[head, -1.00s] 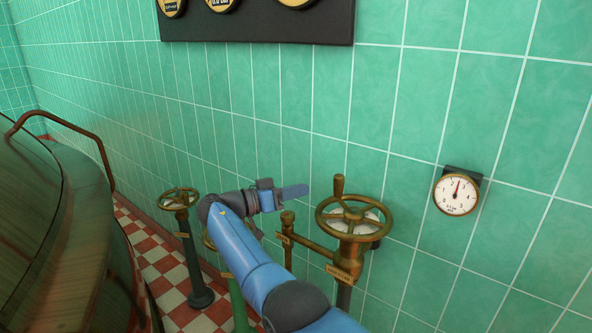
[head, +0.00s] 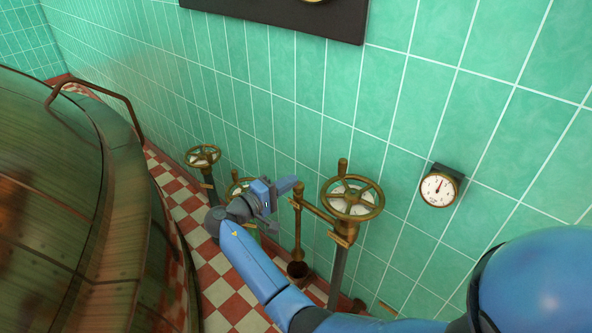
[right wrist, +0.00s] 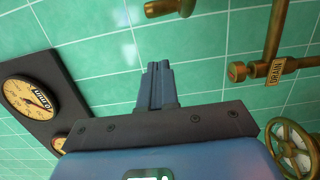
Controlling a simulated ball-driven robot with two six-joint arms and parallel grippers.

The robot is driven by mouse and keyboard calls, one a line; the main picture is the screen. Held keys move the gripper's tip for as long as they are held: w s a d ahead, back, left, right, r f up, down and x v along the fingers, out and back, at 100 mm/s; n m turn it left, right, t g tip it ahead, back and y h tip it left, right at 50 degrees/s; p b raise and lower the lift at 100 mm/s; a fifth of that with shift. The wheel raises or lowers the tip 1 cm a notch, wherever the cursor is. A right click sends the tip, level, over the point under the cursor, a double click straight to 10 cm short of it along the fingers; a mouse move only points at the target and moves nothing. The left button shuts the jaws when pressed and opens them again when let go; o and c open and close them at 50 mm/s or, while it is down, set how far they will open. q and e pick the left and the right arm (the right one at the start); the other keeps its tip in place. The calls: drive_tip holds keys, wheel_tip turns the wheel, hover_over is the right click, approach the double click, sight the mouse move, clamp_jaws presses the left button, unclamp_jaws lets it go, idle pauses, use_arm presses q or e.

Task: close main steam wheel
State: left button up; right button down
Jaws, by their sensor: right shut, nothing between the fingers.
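The largest brass handwheel (head: 368,211), with an upright knob on its rim, stands on a brass valve at the wall, with a pale dial under its spokes. Its name plate is too small to read. My right gripper (head: 298,181) is shut and empty, left of this wheel and apart from it, by the top of a short brass pipe. In the right wrist view the shut blue fingers (right wrist: 158,68) point at the tiled wall. A spoked brass wheel (right wrist: 295,148) shows there at the lower right; I cannot tell which one. My left gripper is not in view.
Two smaller handwheels (head: 203,153) stand farther left. A round gauge (head: 438,189) is on the wall at right. A copper kettle (head: 60,190) with a rail fills the left. A plate reading DRAIN (right wrist: 277,71) hangs on a pipe. A dark gauge panel (head: 290,20) is above.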

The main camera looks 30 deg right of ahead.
drive_tip(key=s+x, duration=0.1)
drive_tip(key=x, duration=0.3)
drive_tip(key=p+x, duration=0.1)
drive_tip(key=x, duration=0.3)
drive_tip(key=s+p+x, duration=0.1)
drive_tip(key=x, duration=0.3)
drive_tip(key=shift+s+d, duration=0.35)
drive_tip(key=shift+d, duration=0.1)
drive_tip(key=shift+d+f, duration=0.1)
drive_tip(key=shift+d, duration=0.45)
